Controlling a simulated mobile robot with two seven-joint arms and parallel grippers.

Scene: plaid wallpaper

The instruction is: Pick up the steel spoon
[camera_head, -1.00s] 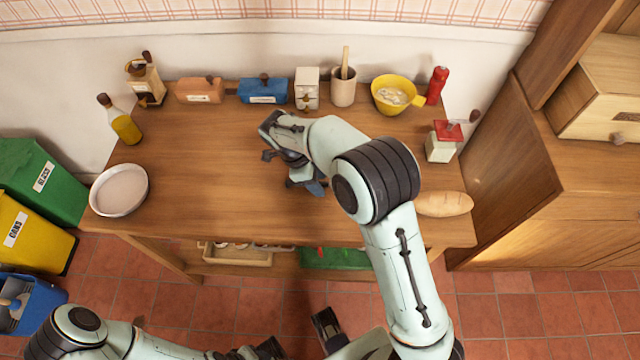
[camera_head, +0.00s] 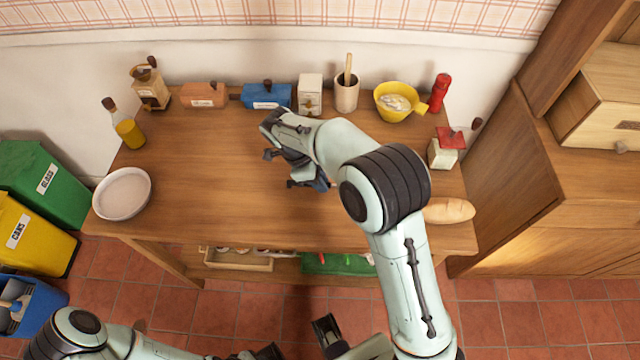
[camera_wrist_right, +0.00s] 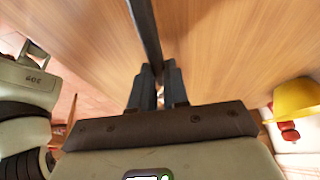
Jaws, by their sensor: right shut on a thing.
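My right gripper (camera_head: 280,169) is over the middle of the wooden table in the head view. In the right wrist view its fingers (camera_wrist_right: 158,82) are close together on a long, thin dark grey bar, which looks like the handle of the steel spoon (camera_wrist_right: 146,35). The bar runs from the fingers out past the top edge of that view, so its far end is out of sight. In the head view I cannot make out the spoon; the gripper and arm cover that area. My left gripper (camera_head: 265,352) shows only partly at the bottom edge, away from the table.
The wooden table (camera_head: 210,200) has clear room left of my right arm. A pale bowl (camera_head: 122,193) and an oil bottle (camera_head: 128,130) stand at the left. A yellow bowl (camera_head: 390,110), utensil pot (camera_head: 346,95) and boxes line the back. Bread (camera_head: 450,210) lies at the right.

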